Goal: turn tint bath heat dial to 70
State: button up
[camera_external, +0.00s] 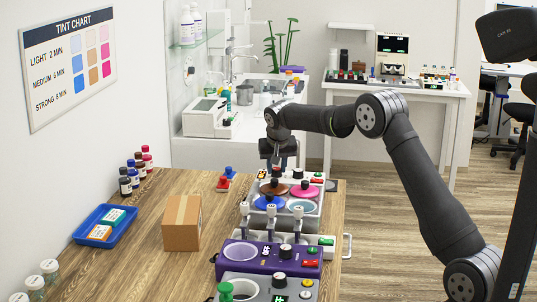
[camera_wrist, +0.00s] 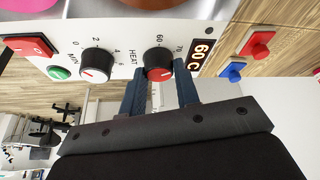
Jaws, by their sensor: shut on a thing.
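The tint bath (camera_external: 318,210) is a white unit with brown, pink and blue lidded wells on the wooden bench. Its control panel (camera_wrist: 115,35) fills the top of the wrist view. The heat dial (camera_wrist: 159,63) is a black knob with a red face, beside the marks 60 and 70. The display (camera_wrist: 201,53) reads 60 C. My gripper (camera_wrist: 160,75) is shut on the heat dial, one blue finger on each side. In the external view, my gripper (camera_external: 278,164) points down at the bath's far edge and largely hides the dial.
The minutes dial (camera_wrist: 95,65), a green button (camera_wrist: 59,73) and a red switch (camera_wrist: 29,46) sit left of the heat dial. Red (camera_wrist: 257,43) and blue (camera_wrist: 232,72) pieces lie right of the panel. A cardboard box (camera_external: 182,223) and blue tray (camera_external: 88,239) are further left.

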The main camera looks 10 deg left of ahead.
jog(key=o, duration=1)
jog(key=v, duration=1.7)
jog(key=shift+s+d+r, duration=0.1)
jog(key=shift+r, duration=0.05)
jog(key=x, duration=1.7)
jog(key=shift+f, duration=0.2)
